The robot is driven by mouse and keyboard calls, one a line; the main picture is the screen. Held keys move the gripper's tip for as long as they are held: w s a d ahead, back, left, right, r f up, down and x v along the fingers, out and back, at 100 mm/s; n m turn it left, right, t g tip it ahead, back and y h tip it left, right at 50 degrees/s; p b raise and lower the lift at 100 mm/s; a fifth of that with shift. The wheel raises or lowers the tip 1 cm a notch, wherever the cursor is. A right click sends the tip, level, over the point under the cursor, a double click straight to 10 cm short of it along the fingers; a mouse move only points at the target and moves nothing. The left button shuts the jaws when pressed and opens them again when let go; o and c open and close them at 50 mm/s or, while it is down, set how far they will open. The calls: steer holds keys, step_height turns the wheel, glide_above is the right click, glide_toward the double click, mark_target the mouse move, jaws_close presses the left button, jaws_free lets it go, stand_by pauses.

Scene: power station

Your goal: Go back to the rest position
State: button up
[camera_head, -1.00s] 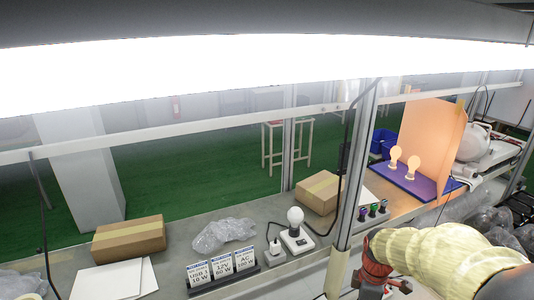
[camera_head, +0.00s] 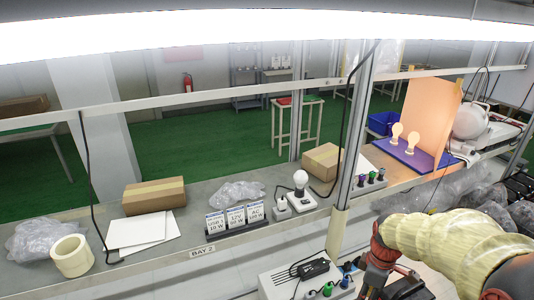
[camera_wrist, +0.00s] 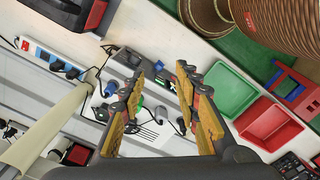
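My arm, in a cream padded sleeve, shows at the lower right of the head view. My gripper's fingers are not clear there. In the wrist view my gripper (camera_wrist: 165,88) is open. Its two yellow-padded fingers stand well apart, and I see nothing held between them. Beyond the fingers is a white panel (camera_wrist: 148,140) with plugs and dark connectors, which seem apart from the fingers. In the head view, a white panel (camera_head: 285,285) with a black device and coloured connectors lies left of my arm.
The bench (camera_head: 200,245) carries a cardboard box (camera_head: 154,195), white sheets, sign cards (camera_head: 236,216) and a bulb on a base (camera_head: 298,190). A metal post (camera_head: 352,140) stands near the arm. The wrist view shows green (camera_wrist: 229,88) and red (camera_wrist: 268,124) trays at right.

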steer(key=s+a+r+m+t+b, duration=0.2)
steer(key=s+a+m+t+b, duration=0.1)
steer(key=s+b, duration=0.4)
steer(key=s+a+r+m+t+b, duration=0.2)
steer(key=s+a+m+b, duration=0.4)
steer(key=s+m+b, duration=0.2)
steer(key=shift+s+t, duration=0.4)
steer(key=shift+f, duration=0.1)
